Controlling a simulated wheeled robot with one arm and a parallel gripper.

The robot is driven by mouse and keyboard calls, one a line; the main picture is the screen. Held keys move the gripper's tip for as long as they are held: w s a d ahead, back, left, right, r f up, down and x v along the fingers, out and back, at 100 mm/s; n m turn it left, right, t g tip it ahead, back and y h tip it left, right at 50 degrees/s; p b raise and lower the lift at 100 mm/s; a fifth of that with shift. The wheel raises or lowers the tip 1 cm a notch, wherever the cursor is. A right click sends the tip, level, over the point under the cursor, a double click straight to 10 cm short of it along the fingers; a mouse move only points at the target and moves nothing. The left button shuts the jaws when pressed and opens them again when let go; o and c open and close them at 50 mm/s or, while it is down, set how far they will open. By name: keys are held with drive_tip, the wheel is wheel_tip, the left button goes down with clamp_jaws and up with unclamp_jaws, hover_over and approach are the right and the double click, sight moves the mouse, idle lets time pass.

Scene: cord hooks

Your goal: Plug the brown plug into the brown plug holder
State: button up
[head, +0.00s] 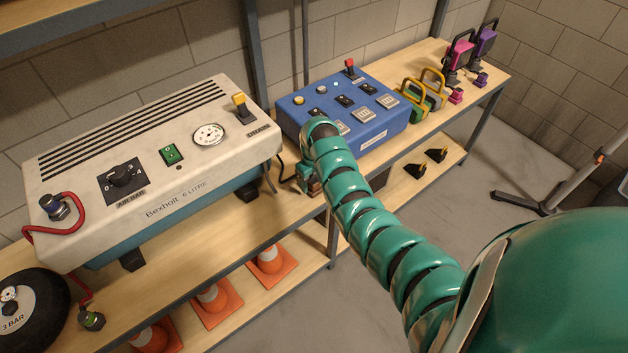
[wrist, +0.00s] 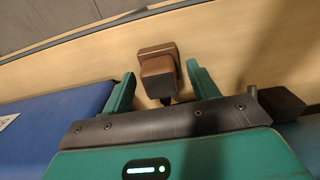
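A brown plug (wrist: 158,78) shows in the wrist view as a blocky piece with a wider brown part behind it and a dark cord at its near end. I cannot tell whether that wider part belongs to the plug or to a holder. My gripper (wrist: 160,69) is open, with one green finger on each side of the brown piece and gaps visible beside it. In the head view my gripper (head: 308,178) is at the bench's front edge, left of the blue box, mostly hidden by my arm. No separate brown plug holder can be made out.
The blue control box (head: 345,108) stands close beside my gripper. A white compressor (head: 150,165) stands to the left. Yellow-handled items (head: 425,90) and pink and purple lamps (head: 470,50) are at the far right. Orange cones (head: 270,262) stand on the lower shelf.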

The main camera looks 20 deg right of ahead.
drive_tip(key=shift+r, duration=0.1)
drive_tip(key=shift+r, duration=0.6)
wheel_tip(320, 180, up, 16)
drive_tip(key=p, duration=0.2)
idle(0.7)
